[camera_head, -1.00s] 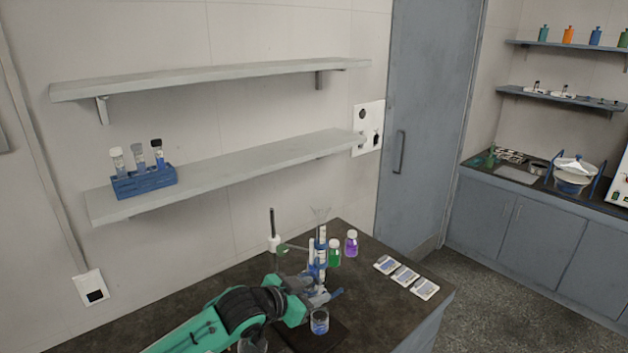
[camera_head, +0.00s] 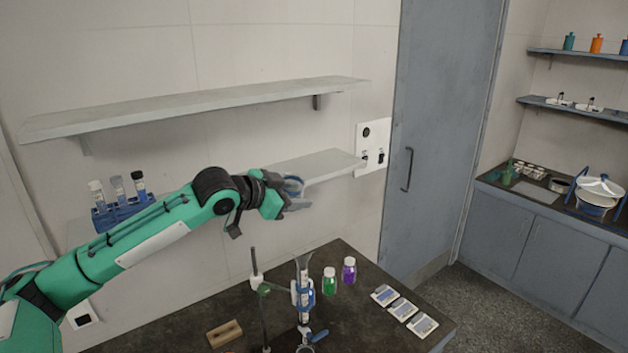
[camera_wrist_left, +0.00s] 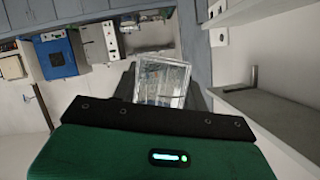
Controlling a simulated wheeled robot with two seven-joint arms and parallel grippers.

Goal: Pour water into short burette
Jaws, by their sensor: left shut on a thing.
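My left gripper (camera_head: 296,194) is raised well above the bench, in front of the lower shelf. It is shut on a clear glass beaker, which shows between the fingers in the left wrist view (camera_wrist_left: 163,82). I cannot tell how much water is in it. The burette (camera_head: 304,290) stands upright on the bench, below the gripper and apart from it, with blue parts around it and a clear funnel-like top. A dark stand rod (camera_head: 254,262) is just left of it. My right gripper is not in view.
A green bottle (camera_head: 329,283) and a purple bottle (camera_head: 348,271) stand right of the burette. Flat white packets (camera_head: 403,309) lie near the bench's right edge. A wooden block (camera_head: 225,334) lies at the front. The lower shelf (camera_head: 318,167) is close behind the gripper; a blue tube rack (camera_head: 112,217) stands on it.

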